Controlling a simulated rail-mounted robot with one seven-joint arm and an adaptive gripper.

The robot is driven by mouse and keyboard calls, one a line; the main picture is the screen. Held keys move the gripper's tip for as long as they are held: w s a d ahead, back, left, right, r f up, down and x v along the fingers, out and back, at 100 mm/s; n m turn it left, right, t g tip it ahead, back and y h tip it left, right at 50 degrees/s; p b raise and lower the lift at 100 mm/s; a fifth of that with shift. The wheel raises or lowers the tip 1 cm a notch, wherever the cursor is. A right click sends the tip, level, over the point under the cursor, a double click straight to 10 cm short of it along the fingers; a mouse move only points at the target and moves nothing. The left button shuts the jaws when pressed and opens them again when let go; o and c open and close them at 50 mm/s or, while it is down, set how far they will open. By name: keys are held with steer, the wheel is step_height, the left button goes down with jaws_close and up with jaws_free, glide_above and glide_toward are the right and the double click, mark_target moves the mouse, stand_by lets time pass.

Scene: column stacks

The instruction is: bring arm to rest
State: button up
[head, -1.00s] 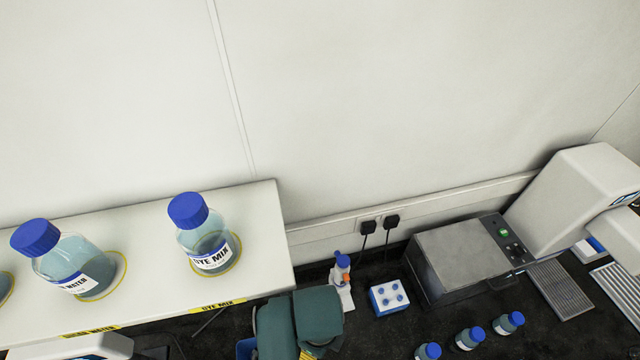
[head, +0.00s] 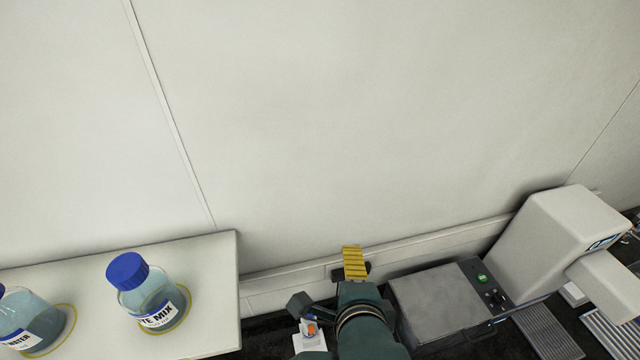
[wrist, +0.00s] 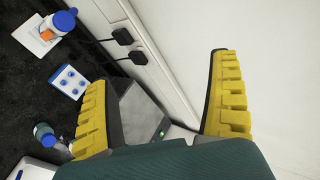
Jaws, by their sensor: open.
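My gripper (wrist: 160,110) shows in the wrist view as two yellow ridged fingers spread wide apart, with nothing between them. In the head view my gripper (head: 354,262) is at the bottom centre, raised in front of the wall, with one yellow finger pad visible. My dark green arm reaches up to it from the bottom edge. The gripper is right of the white shelf and left of the grey box instrument, touching neither as far as I can see.
A white shelf (head: 215,290) at left holds blue-capped bottles, including a mix bottle (head: 150,300). A grey box instrument (head: 435,300) and a white machine (head: 560,240) stand at right. The wrist view shows a blue-and-white block (wrist: 68,82) and wall plugs (wrist: 122,37). The upper wall is clear.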

steer(key=s+r+n+t, duration=0.3)
steer(key=r+n+t, duration=0.3)
steer(key=r+n, duration=0.3)
steer(key=s+d+r+n+t, duration=0.1)
steer(key=s+r+n+t, duration=0.3)
steer(key=r+n, duration=0.5)
step_height(320, 180, up, 9)
steer(key=shift+s+d+r+t+h, duration=0.15)
steer(key=shift+d+t+h, duration=0.15)
steer(key=shift+t, duration=0.6)
